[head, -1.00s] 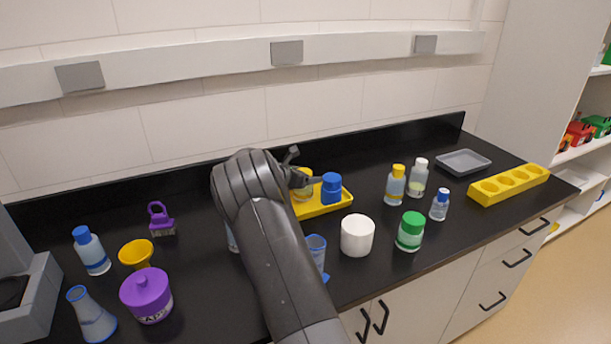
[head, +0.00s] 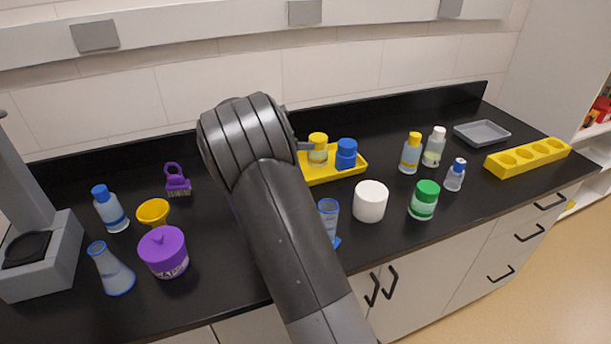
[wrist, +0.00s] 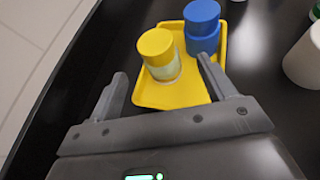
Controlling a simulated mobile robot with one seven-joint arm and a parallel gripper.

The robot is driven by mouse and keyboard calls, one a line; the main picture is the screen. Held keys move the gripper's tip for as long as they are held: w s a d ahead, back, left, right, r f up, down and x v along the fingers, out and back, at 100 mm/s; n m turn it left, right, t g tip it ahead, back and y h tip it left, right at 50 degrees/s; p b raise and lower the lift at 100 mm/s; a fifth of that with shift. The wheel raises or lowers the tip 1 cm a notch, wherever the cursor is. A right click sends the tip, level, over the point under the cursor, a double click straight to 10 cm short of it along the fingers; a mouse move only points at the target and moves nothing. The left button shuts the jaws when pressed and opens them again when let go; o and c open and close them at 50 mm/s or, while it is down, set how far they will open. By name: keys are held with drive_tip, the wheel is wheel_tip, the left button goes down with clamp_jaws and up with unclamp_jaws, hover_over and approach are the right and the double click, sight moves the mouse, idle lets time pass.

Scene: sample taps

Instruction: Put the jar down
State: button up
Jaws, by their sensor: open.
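A small clear jar with a yellow lid (head: 318,149) stands upright on the yellow tray (head: 333,178), left of a blue jar (head: 346,154). In the wrist view the yellow-lidded jar (wrist: 159,55) and the blue jar (wrist: 202,27) stand on the tray (wrist: 153,96). My gripper (wrist: 163,80) is open, its two fingers spread apart. The yellow-lidded jar is just beyond the fingertips, free of them. In the head view my arm hides most of the gripper; only a dark tip shows beside the jar.
A white cup (head: 370,202), a green-lidded jar (head: 424,200) and a blue beaker (head: 328,219) stand in front of the tray. Several bottles stand to the right. A purple jar (head: 163,252) and flask (head: 111,270) stand left. The counter behind the tray is clear.

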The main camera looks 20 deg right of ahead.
drive_tip(key=s+a+r+m+g+y, duration=0.1)
drive_tip(key=s+r+m+y, duration=0.4)
drive_tip(key=s, duration=0.6)
drive_tip(key=s+a+r+m+g+y, duration=0.1)
drive_tip(key=s+a+r+m, duration=0.15)
drive_tip(key=s+m, duration=0.65)
drive_tip(key=s+a+m+t+y, duration=0.1)
drive_tip(key=s+a+m+y, duration=0.2)
drive_tip(key=s, duration=0.9)
drive_tip(key=s+a+m+t+y, duration=0.1)
drive_tip(key=s+a+m+y, duration=0.2)
drive_tip(key=s, duration=0.9)
drive_tip(key=a+m, duration=0.2)
drive_tip(key=a, duration=0.2)
drive_tip(key=shift+a+r+t, duration=0.15)
drive_tip(key=shift+r+t, duration=0.15)
